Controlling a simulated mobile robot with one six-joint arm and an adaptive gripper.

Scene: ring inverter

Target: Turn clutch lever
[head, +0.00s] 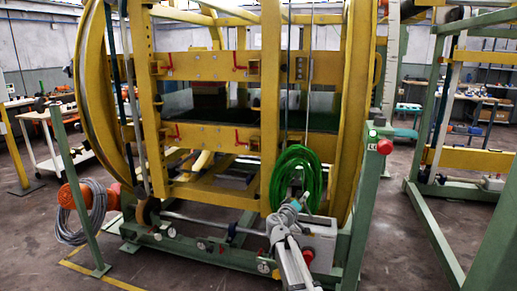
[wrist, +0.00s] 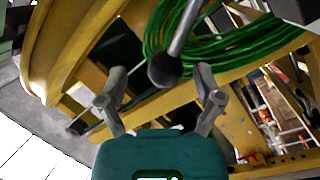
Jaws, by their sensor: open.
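In the wrist view a lever with a grey rod and a dark ball knob (wrist: 165,70) reaches down from the top of the picture. I take it to be the clutch lever. My gripper (wrist: 160,82) is open, with one finger on each side of the knob in the picture. I see no contact, and the depth between knob and fingers is hard to judge. In the head view my gripper (head: 301,199) is small, in front of the lower part of a green cable coil (head: 293,172). The lever cannot be made out there.
The large yellow ring frame (head: 270,100) stands behind my gripper on a green base (head: 215,254). A green post with a red button (head: 384,146) stands to the right. A grey cable coil (head: 82,212) hangs at the left. Open floor (head: 395,240) lies at right.

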